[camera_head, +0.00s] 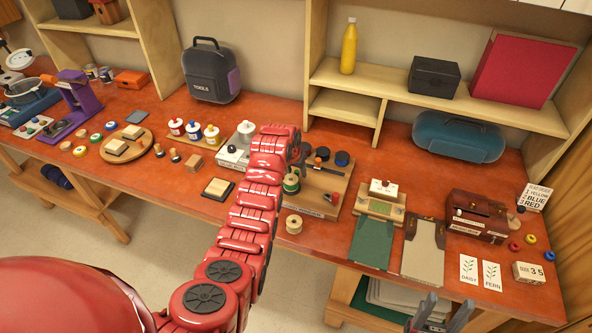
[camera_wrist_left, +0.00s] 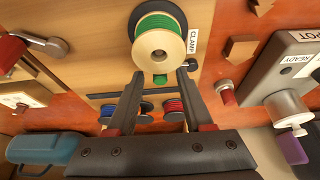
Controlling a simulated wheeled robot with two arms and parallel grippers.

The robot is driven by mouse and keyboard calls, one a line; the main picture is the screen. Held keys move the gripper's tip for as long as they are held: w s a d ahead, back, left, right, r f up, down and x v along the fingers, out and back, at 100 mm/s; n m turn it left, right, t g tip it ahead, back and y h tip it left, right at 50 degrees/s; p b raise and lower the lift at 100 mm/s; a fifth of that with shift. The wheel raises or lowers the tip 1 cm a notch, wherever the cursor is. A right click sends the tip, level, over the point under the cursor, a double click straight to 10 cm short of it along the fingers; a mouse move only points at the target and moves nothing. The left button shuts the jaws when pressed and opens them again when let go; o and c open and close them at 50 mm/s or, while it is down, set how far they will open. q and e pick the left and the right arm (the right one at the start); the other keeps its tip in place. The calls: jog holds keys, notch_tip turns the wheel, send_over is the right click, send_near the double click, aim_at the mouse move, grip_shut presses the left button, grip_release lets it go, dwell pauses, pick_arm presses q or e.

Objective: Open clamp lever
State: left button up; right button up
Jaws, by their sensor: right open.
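My left gripper (camera_wrist_left: 160,85) is open and empty in the left wrist view, its two dark fingers apart. Between and beyond them is a spool of green thread (camera_wrist_left: 158,42) on a wooden board (camera_wrist_left: 105,30). A CLAMP label (camera_wrist_left: 193,41) is beside the spool, with a small dark part (camera_wrist_left: 187,64) near it; I cannot tell whether that is the clamp lever. In the head view my red left arm covers part of the board (camera_head: 333,186), and the green spool (camera_head: 291,184) shows beside the arm. My right gripper (camera_head: 436,317) is open at the bottom edge, away from the board.
In the head view, a loose spool (camera_head: 294,224) stands before the board. A green mat (camera_head: 372,243) lies to its right.

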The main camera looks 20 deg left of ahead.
pick_arm(q)
grip_shut()
jog(key=shift+w+d+f+n+b, duration=0.1)
jog(key=shift+w+f+n+b, duration=0.1)
jog(key=shift+n+b, duration=0.55)
jog(key=w+n+y+b, duration=0.1)
jog(key=n+b, duration=0.1)
jog(key=b, duration=0.2)
jog(key=n+y+b, duration=0.1)
jog(key=b, duration=0.3)
jog(key=shift+w+d+f+n, duration=0.1)
jog(key=shift+w+n, duration=0.25)
jog(key=n+b, duration=0.1)
jog(key=b, duration=0.1)
jog(key=shift+w+r+n+g+y+b, duration=0.2)
jog(key=shift+w+n+g+y+b, duration=0.1)
jog(key=shift+n+b, duration=0.1)
jog(key=shift+r, duration=0.15)
jog(key=shift+w, duration=0.1)
jog(key=shift+o, duration=0.4)
grip_release()
